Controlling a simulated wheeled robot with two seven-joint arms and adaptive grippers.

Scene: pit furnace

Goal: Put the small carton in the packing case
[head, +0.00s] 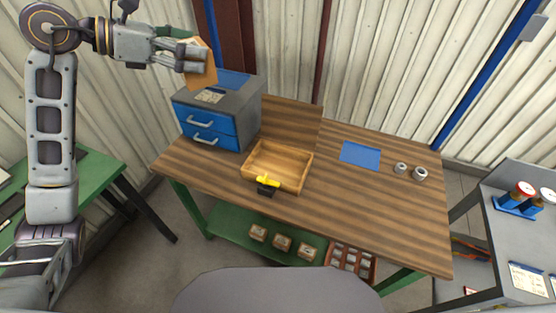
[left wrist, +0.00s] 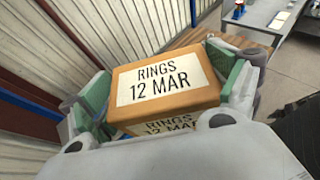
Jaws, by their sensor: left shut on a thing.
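A tan carton (head: 204,78) is in my left gripper (head: 200,60), high above the grey and blue drawer cabinet at the back left of the bench. In the left wrist view the carton (left wrist: 164,113) carries white labels reading "RINGS 12 MAR", and green finger pads close on both its sides. An open, shallow wooden box (head: 277,166), which looks like the packing case, stands on the bench, lower and to the right of the gripper. Its inside looks empty. A yellow and black item (head: 267,184) is at its front wall. My right gripper is out of view.
The drawer cabinet (head: 218,110) stands left of the wooden box. A blue mat (head: 360,155) and two small rings (head: 410,171) lie right on the bench (head: 350,210). Small boxes (head: 282,243) and a red crate (head: 352,261) sit below. The bench's front right is clear.

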